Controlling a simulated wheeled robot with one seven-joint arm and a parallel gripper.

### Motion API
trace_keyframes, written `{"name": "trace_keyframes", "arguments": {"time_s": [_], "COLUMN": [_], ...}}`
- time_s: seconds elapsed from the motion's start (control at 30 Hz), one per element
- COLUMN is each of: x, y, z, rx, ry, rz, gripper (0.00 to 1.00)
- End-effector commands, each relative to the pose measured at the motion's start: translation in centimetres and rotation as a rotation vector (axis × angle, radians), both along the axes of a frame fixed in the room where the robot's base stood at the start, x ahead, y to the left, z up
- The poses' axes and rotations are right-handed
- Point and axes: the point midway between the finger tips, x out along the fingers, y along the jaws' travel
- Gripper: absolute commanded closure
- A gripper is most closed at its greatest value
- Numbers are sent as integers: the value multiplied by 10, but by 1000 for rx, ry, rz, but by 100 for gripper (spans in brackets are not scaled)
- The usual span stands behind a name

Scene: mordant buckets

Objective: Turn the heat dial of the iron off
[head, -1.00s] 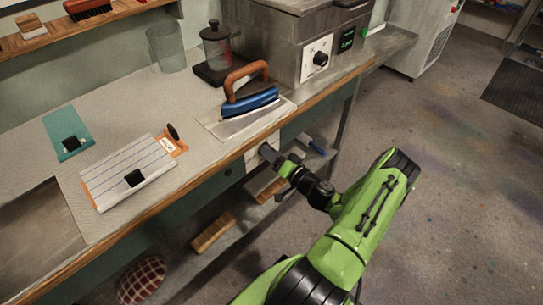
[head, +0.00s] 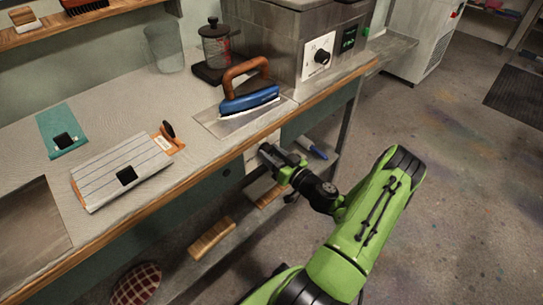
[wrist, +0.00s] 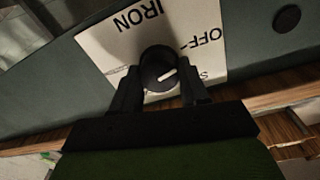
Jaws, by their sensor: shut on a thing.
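The heat dial (wrist: 158,66) is a round black knob with a white pointer line, on a white plate (wrist: 115,45) lettered IRON and OFF. My gripper (wrist: 160,88) is shut on the dial, one finger on each side. In the wrist view the pointer slants to the right and slightly up, below the OFF lettering; its exact setting is hard to tell. In the head view my gripper (head: 268,152) is at the bench front under the top's edge, hiding the dial. The blue iron (head: 248,103) with a brown handle rests on a plate on the bench above.
A grey metal unit with another black knob (head: 322,57) stands behind the iron. A striped board (head: 105,175) lies on the bench at left. A lower shelf below my gripper holds a wooden block (head: 212,240) and a blue-handled tool (head: 312,148).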

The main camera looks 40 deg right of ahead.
Motion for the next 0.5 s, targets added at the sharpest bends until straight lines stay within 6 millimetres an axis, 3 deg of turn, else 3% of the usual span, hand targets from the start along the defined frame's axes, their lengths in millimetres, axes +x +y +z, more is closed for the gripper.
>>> {"name": "trace_keyframes", "arguments": {"time_s": [0.43, 0.47, 0.5], "x": [0, 0, 0], "y": [0, 0, 0], "z": [-1, -1, -1], "rx": [-14, -14, -14], "ry": [3, 3, 3], "rz": [-1, -1, -1], "gripper": [86, 54, 48]}}
